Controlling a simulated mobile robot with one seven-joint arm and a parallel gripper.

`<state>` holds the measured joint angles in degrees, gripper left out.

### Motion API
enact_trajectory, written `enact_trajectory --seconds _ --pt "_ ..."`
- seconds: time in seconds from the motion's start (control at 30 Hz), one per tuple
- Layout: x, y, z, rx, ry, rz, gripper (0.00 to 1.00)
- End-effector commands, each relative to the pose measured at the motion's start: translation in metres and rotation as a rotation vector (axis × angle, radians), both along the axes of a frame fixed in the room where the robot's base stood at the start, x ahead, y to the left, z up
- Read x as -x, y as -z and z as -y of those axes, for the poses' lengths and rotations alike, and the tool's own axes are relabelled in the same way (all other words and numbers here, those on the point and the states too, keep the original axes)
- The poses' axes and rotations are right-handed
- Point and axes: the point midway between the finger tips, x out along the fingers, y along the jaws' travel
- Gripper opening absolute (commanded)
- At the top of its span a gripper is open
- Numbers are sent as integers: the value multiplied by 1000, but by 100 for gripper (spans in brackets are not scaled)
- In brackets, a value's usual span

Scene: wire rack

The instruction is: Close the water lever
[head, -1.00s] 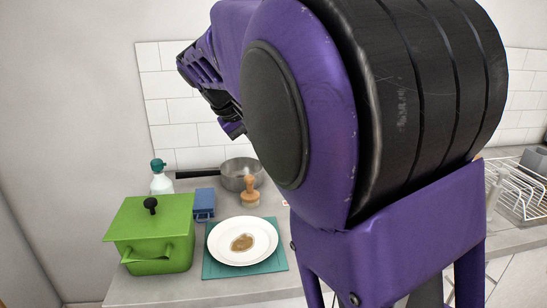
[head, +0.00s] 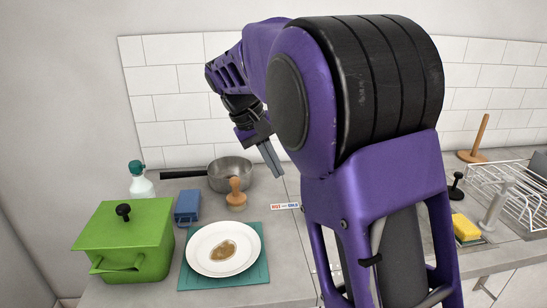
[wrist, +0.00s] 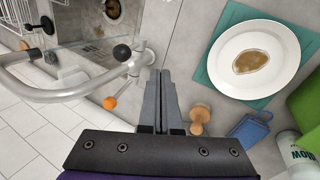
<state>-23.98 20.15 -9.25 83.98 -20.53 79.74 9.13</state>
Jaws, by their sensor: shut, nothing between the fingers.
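In the wrist view, the tap's thick grey curved spout (wrist: 60,92) is at the left. Beside its base are a black ball knob (wrist: 122,52) and a thin stem with an orange end (wrist: 109,103); I cannot tell for sure which is the water lever. My gripper (wrist: 160,74) is shut and empty, its fingertips pointing at the counter just right of the tap base, apart from the orange end. In the head view my gripper (head: 272,160) hangs above the counter near the saucepan, and my arm hides the tap. A small HOT/COLD label (head: 285,206) lies on the counter.
A wooden-handled brush (wrist: 199,115) is close right of my fingers. A stained white plate (head: 224,265) on a teal mat (head: 256,275), a green pot (head: 145,225), a blue box (head: 187,208) and a saucepan (head: 231,172) stand left. A dish rack (head: 510,190) is right.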

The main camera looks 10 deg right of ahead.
Motion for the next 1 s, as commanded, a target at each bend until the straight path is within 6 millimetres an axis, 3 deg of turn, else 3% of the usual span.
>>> enact_trajectory --seconds 0.1,0.23,0.5,1.0 --pt "-1 27 12 2 2 -3 0" --pt "-3 47 24 1 4 0 0" --pt "-8 41 55 1 1 2 0" --pt "-9 37 62 1 2 1 0"
